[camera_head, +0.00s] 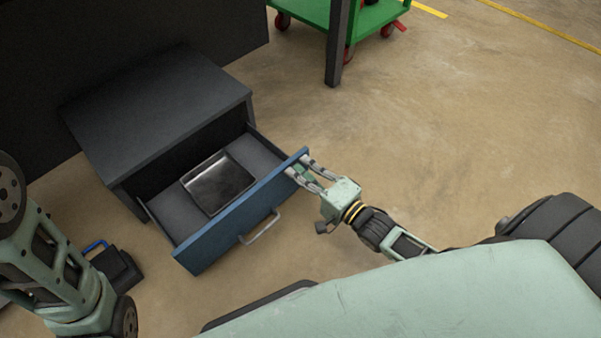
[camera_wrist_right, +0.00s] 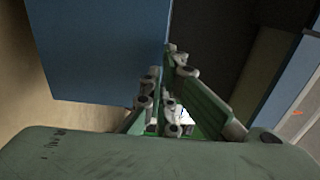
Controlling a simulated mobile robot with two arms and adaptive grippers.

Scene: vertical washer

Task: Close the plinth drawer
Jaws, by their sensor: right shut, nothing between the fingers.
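The plinth drawer (camera_head: 240,212) is pulled out of the dark cabinet (camera_head: 165,105) in the head view. It has a blue front panel and a grey bar handle (camera_head: 260,228). My right gripper (camera_head: 300,166) is at the right end of the blue front, near its top edge, away from the handle. Its fingers are shut and hold nothing. In the right wrist view the blue panel (camera_wrist_right: 100,50) fills the upper left, close to the fingers (camera_wrist_right: 170,95); I cannot tell whether they touch it. My left arm shows at the left, but its fingers are not in view.
A dark square tray (camera_head: 217,183) lies inside the drawer. A black object with a blue handle (camera_head: 112,264) is on the floor at lower left. A green cart (camera_head: 375,22) stands at the back beside a dark post (camera_head: 337,45). The floor at right is clear.

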